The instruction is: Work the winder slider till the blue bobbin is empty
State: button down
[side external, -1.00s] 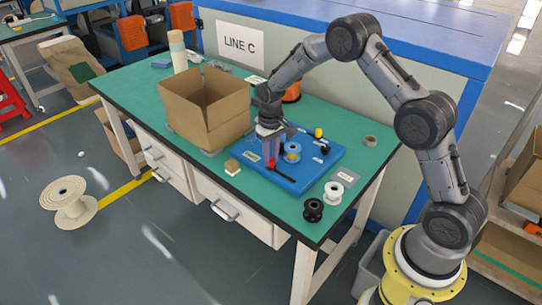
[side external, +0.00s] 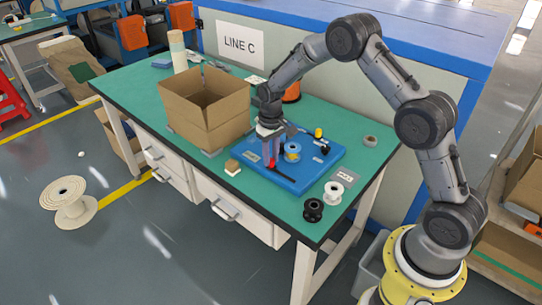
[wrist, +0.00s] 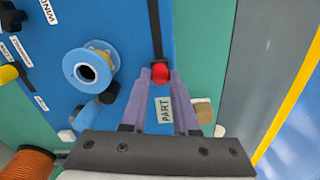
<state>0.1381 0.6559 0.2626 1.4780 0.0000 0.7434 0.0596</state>
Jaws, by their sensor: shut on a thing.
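The red slider knob (wrist: 160,74) sits at one end of its black track (wrist: 154,28) on the blue board. My gripper (wrist: 160,80) is shut on the knob, its purple fingers either side of it. In the side view my gripper (side external: 271,158) is low over the board, beside the track (side external: 282,179). The blue bobbin (wrist: 80,64) stands left of the track in the wrist view, with a dark centre hole and some tan material on it. It also shows in the side view (side external: 292,148); how much is wound on it is unclear.
An open cardboard box (side external: 205,128) stands left of the board (side external: 310,175). A white spool (side external: 333,192) and a black spool (side external: 313,210) stand at the front right. A yellow knob (wrist: 8,74) and a small wooden block (side external: 232,167) are near the board's edges.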

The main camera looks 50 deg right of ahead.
dwell(0.4)
jog(key=s, duration=0.9)
jog(key=shift+s, duration=0.3)
jog(key=c, duration=0.7)
grip_release()
jog(key=shift+r, duration=0.1)
jog(key=shift+w+r, duration=0.1)
jog(key=shift+r, duration=0.25)
notch_tip(320, 180, up, 13)
